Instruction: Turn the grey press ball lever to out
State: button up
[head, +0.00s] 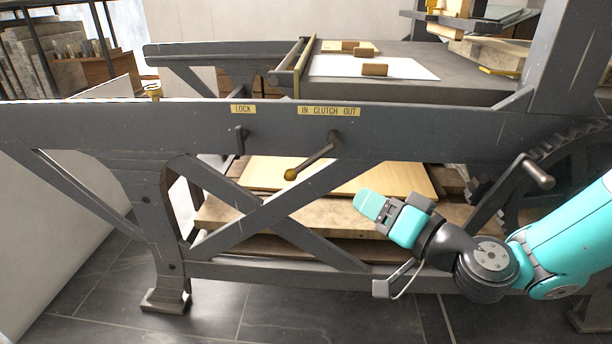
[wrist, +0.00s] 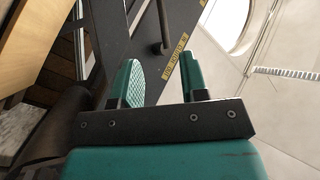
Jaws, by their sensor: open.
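The grey press's ball lever (head: 316,158) is a dark rod with a brass ball (head: 291,175) at its end. It slopes down and left from its pivot below the "IN CLUTCH OUT" label (head: 329,111), with the ball on the IN side. In the wrist view a dark rod (wrist: 162,25), seemingly this lever, stands beside the label (wrist: 175,55); its ball is out of frame. My gripper (head: 374,208) is open and empty, right of and below the ball, apart from it. Its two teal fingers (wrist: 161,82) show in the wrist view.
A short lock handle (head: 240,140) hangs under the LOCK label (head: 243,109), left of the ball. A crank handle (head: 538,174) and a toothed wheel (head: 575,150) are at right. Diagonal braces (head: 250,222) cross below the lever. Boards (head: 400,181) lie behind.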

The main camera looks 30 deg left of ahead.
aim_at(306, 165)
jog(key=x, duration=1.6)
jog(key=shift+a+r, duration=0.1)
jog(key=shift+a, duration=0.15)
grip_shut()
